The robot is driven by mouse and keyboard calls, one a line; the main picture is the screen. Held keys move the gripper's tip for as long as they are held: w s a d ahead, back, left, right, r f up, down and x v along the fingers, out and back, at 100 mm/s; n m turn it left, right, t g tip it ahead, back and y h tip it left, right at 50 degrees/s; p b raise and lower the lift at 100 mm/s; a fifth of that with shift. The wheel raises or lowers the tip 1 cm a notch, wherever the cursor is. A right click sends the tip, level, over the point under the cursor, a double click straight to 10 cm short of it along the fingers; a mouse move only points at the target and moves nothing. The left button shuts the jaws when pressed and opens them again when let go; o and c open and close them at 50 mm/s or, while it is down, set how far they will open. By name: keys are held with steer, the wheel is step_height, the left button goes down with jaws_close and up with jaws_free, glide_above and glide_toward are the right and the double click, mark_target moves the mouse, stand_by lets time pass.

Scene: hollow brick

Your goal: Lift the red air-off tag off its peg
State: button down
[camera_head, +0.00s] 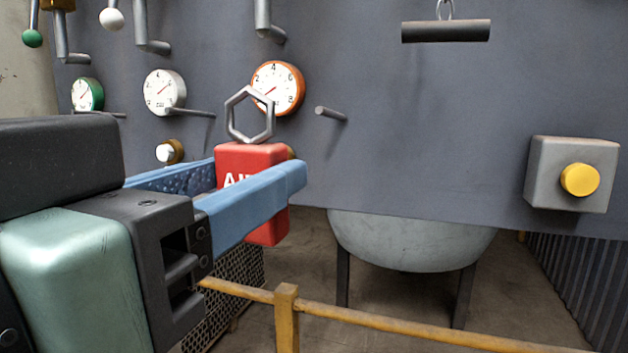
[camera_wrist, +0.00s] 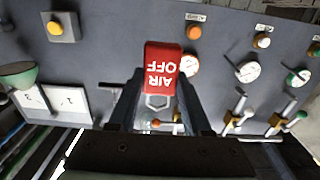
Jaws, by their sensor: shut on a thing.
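The red air-off tag (camera_head: 252,160) is a red block with white lettering and a hexagonal metal ring (camera_head: 237,95) on top. My gripper (camera_head: 283,168) is shut on the tag, one blue finger on each side of it. The near finger hides part of its front. In the wrist view the tag (camera_wrist: 162,62) reads "AIR OFF" upside down between the fingers. No peg shows through the ring in the head view. A bare grey peg (camera_head: 331,113) sticks out of the panel to the right of the ring, apart from it.
An orange-rimmed gauge (camera_head: 285,88) is behind the ring. Another peg (camera_head: 192,112) is to the left. A grey box with a yellow button (camera_head: 580,180) is at right. A dark bar (camera_head: 446,31) hangs above. A yellow rail (camera_head: 390,329) runs low in front.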

steer(key=x, duration=0.7)
steer(key=shift+w, duration=0.15)
stand_by(0.7)
steer(key=shift+f, duration=0.1)
